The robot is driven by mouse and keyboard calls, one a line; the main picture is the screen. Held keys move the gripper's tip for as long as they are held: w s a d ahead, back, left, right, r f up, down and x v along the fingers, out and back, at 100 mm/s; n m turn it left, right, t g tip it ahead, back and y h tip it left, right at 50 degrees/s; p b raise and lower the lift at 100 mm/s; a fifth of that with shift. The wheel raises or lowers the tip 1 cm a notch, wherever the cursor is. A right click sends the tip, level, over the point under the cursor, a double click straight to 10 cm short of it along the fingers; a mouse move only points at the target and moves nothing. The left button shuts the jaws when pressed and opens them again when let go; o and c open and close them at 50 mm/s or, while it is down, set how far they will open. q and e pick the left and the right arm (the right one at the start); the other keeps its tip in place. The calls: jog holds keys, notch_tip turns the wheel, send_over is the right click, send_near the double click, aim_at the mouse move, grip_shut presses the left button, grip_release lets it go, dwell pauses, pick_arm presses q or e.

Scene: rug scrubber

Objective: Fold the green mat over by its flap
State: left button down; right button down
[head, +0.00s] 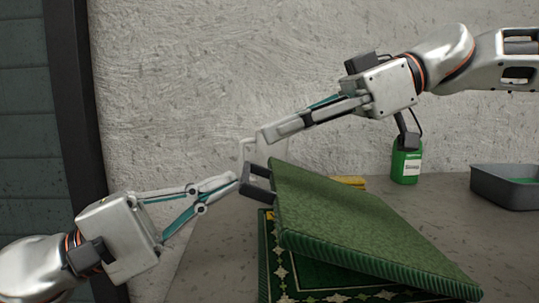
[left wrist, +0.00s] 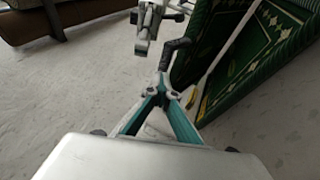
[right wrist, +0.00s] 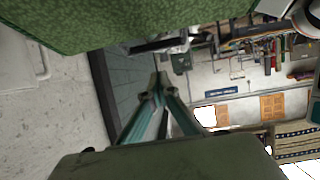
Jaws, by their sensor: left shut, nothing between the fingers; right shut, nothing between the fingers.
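The green mat stands folded part-way in the head view. Its plain green flap (head: 350,215) slopes up to the left over the dark patterned half (head: 285,268), with a gap between. The patterned side (left wrist: 240,50) also shows in the left wrist view. A dark bracket-shaped tab (head: 258,197) sits at the flap's raised left edge. My left gripper (head: 234,179) is shut, its tip right at the tab; I cannot tell whether they touch. My right gripper (head: 266,134) is shut and empty, just above the flap's raised corner. In the right wrist view, green fabric (right wrist: 90,22) fills the top left.
A green bottle (head: 406,165) stands behind the mat, with a grey tray (head: 504,187) at the far right. A yellow object (head: 350,182) is partly hidden behind the flap. A rough wall (head: 200,100) rises close behind. Bare surface lies left of the mat.

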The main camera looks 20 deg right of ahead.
aim_at(272, 185)
jog(key=f, duration=0.1)
jog(key=a+f, duration=0.1)
jog(key=f, duration=0.1)
jog(key=shift+w+a+f, duration=0.1)
jog(key=shift+w+a, duration=0.05)
jog(key=shift+w, duration=0.05)
jog(key=shift+w+a+f, duration=0.1)
jog(key=shift+a+f, duration=0.05)
jog(key=shift+f, duration=0.15)
pick_arm(q)
jog(key=shift+s+r, duration=0.1)
pick_arm(e)
jog(key=shift+a+f, duration=0.45)
jog(key=shift+f, duration=0.35)
pick_arm(q)
jog(key=c, duration=2.2)
grip_release()
jog(key=shift+s+d, duration=0.15)
pick_arm(e)
jog(key=shift+f, duration=0.1)
pick_arm(q)
jog(key=shift+r, duration=0.1)
